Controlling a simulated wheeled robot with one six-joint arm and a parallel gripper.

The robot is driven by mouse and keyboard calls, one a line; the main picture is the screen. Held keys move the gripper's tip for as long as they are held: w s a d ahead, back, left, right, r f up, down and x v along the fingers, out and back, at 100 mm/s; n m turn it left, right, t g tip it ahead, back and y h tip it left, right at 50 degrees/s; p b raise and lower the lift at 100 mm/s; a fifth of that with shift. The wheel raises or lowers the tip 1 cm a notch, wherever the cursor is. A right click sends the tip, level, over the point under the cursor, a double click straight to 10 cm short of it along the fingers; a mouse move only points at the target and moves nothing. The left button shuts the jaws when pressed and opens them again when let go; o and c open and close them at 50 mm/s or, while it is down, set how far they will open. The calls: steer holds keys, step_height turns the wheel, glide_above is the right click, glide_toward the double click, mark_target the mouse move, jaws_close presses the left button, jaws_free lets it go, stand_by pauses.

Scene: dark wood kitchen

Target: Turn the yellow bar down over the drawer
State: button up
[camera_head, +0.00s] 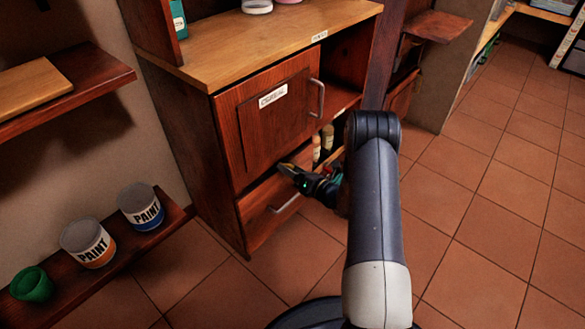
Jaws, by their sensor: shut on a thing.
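The drawer (258,217) is the low wooden front at the bottom of the cabinet, with a metal handle (285,204), and it looks closed. My gripper (292,171) is at the seam just above the drawer, below the cabinet door. It is shut on a small yellowish piece, the yellow bar (285,166), of which only a sliver shows. The fingers cover most of the bar, so its exact tilt cannot be told. My arm hides the right end of the drawer.
The cabinet door (275,120) above has a label and a vertical handle (317,98). Bottles (327,138) stand in the open compartment to its right. Tiled floor (480,215) is clear at right.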

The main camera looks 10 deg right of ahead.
steer(key=shift+s+a+f+m+p, duration=0.1)
steer(key=shift+m+p, duration=0.25)
steer(key=shift+m, duration=1.3)
steer(key=shift+s+a+f+m+p, duration=0.15)
steer(key=shift+m+p, duration=0.2)
steer(key=shift+m, duration=1.35)
steer(key=shift+s+a+f+m+p, duration=0.1)
steer(key=shift+m+p, duration=0.25)
steer(key=shift+m, duration=1.3)
steer(key=o, duration=1)
steer(key=p+v, duration=0.2)
steer(key=v, duration=0.8)
steer(key=shift+s+d+p, duration=0.2)
steer(key=shift+s+p, duration=0.1)
steer(key=shift+p, duration=0.1)
